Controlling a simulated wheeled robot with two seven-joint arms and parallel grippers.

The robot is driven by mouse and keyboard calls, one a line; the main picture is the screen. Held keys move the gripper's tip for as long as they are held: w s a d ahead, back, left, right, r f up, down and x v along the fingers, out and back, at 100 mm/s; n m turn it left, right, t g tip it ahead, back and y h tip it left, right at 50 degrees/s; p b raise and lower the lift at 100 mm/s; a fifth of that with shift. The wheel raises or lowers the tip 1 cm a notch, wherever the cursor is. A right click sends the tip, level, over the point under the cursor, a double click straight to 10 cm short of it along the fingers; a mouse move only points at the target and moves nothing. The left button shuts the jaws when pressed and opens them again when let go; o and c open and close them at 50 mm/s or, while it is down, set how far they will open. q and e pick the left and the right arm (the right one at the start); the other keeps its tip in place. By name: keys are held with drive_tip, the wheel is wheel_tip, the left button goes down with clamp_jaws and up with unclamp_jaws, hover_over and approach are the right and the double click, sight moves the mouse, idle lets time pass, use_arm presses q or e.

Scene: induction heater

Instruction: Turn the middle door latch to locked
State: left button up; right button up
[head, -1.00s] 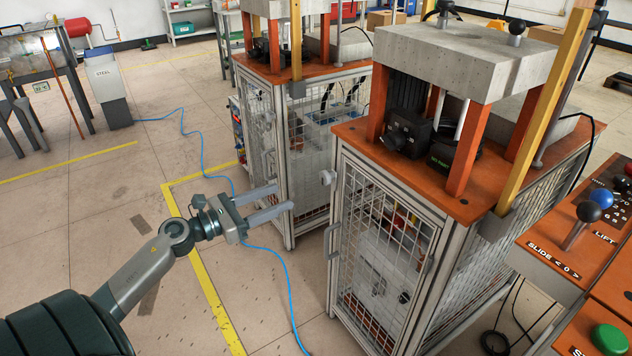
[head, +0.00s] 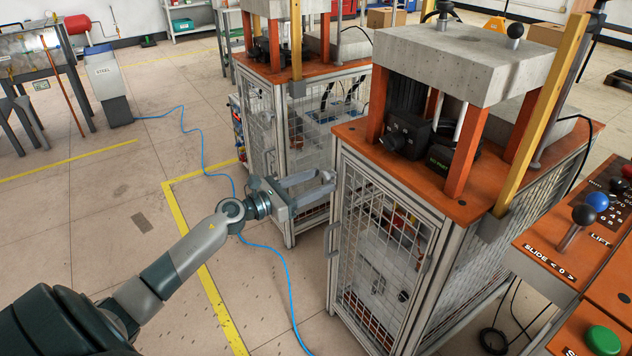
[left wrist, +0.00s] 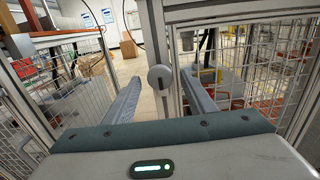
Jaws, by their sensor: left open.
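The door latch is a round pale-grey knob (left wrist: 160,77) with a small tab, on a metal post at the top edge of the near cabinet's mesh door (head: 385,235). In the left wrist view it stands between my two open fingers, with a gap on each side. In the head view my left gripper (head: 329,182) reaches in from the left. Its fingertips are at the cabinet's upper left corner and largely hide the latch. I cannot tell whether the fingers touch it. My right gripper is not in view.
A second mesh cabinet (head: 283,140) stands just behind my left gripper. A control panel with levers (head: 570,240) is at the right. Open floor (head: 110,230) with a blue cable lies to the left.

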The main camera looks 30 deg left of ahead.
use_arm(q)
drive_tip(key=shift+c, duration=0.5)
drive_tip(key=c, duration=0.9)
